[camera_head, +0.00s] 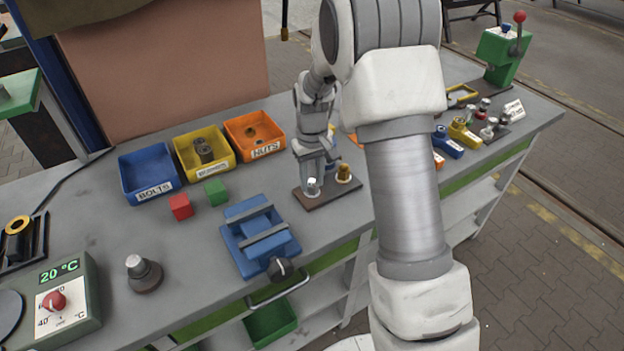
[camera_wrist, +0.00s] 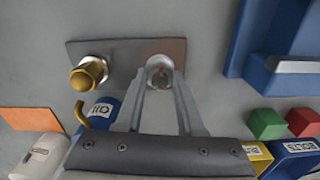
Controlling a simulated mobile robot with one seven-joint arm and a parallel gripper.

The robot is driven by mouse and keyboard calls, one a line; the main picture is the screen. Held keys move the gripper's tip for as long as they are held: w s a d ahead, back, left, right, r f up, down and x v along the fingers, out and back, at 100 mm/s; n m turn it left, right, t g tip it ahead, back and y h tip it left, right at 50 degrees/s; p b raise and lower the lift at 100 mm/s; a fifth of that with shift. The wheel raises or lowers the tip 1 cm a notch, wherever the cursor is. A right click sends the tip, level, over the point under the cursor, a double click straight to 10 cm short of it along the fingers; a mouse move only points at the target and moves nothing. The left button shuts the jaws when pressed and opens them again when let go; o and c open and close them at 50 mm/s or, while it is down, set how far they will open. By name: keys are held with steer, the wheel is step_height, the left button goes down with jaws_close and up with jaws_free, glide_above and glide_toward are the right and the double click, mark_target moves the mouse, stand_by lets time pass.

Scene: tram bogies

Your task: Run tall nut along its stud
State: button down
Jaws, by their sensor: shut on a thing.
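A dark plate (camera_head: 327,196) lies on the bench with two upright fittings on it; it also shows in the wrist view (camera_wrist: 120,50). A silver nut (camera_wrist: 160,72) sits over one end of the plate, and a brass nut (camera_wrist: 88,75) stands at the other end, which also shows in the head view (camera_head: 344,173). My gripper (camera_wrist: 159,80) points down at the plate, its two fingers closed on the sides of the silver nut. The brass nut is free, beside the fingers. The stud under the silver nut is mostly hidden. I cannot tell how far down the nut sits.
A blue vise (camera_head: 256,235) stands in front of the plate. Blue (camera_head: 150,174), yellow (camera_head: 204,152) and orange (camera_head: 254,135) bins stand behind, with red (camera_head: 181,206) and green (camera_head: 215,192) blocks nearby. Blue and yellow fittings (camera_head: 450,143) lie to the right.

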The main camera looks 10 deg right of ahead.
steer(key=m, duration=0.4)
steer(key=shift+w+r+m, duration=0.15)
steer(key=shift+r+m, duration=0.1)
steer(key=shift+m, duration=0.05)
steer(key=m, duration=0.4)
steer(key=shift+m, duration=0.3)
steer(key=m+p, duration=0.1)
steer(key=m, duration=0.3)
steer(key=shift+r, duration=0.1)
steer(key=shift+w+m+p, duration=0.1)
steer(key=shift+m+p, duration=0.7)
steer(key=shift+m, duration=1.3)
steer(key=c, duration=0.8)
jaws_free()
steer(key=shift+o, duration=1.4)
